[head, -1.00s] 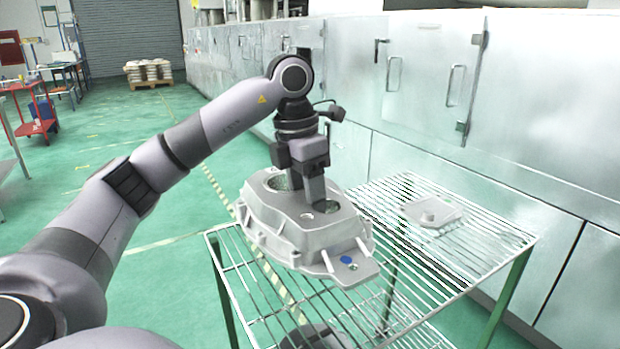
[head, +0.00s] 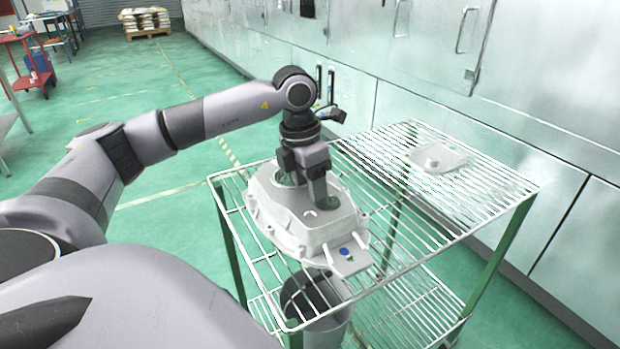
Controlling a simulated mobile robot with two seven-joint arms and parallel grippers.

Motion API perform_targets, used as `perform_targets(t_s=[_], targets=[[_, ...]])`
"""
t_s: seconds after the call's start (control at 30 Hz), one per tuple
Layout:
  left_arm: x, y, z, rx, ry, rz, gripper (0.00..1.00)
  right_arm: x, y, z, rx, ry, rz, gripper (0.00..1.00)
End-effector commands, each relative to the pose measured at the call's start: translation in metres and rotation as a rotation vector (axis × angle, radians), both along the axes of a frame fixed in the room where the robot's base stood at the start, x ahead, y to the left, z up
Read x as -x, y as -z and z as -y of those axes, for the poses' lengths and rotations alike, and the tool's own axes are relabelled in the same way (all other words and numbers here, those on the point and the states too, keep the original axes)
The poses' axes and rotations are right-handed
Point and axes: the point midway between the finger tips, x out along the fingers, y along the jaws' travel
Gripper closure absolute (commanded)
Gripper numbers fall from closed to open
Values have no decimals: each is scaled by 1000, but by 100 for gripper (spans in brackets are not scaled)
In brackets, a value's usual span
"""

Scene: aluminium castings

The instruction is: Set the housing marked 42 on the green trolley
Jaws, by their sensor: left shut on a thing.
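My left gripper (head: 306,186) points down and is shut on a pale grey cast housing (head: 300,222) by the top, near its openings. The housing is level, with a flat tab and a blue dot at its near right end. No number can be read on it. It is over the left part of the wire top shelf of the green-legged trolley (head: 470,212). I cannot tell whether its underside touches the wires. My right gripper is not in view.
A smaller flat casting (head: 437,157) lies at the far right of the top shelf. Bare wire shelf lies between it and the housing. A grey bucket (head: 335,322) stands on the lower shelf. Metal cabinets (head: 420,85) line the back right.

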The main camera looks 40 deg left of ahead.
Motion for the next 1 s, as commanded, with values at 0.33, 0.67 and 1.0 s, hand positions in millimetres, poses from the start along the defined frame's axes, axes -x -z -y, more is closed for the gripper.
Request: perform_targets(t_s=[0.33, 0.67, 1.0], targets=[[0, 3, 0, 0, 0, 0, 44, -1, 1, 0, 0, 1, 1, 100], [0, 2, 0, 0, 0, -1, 21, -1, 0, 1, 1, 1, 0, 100], [2, -43, -4, 1, 0, 5, 21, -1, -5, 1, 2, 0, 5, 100]])
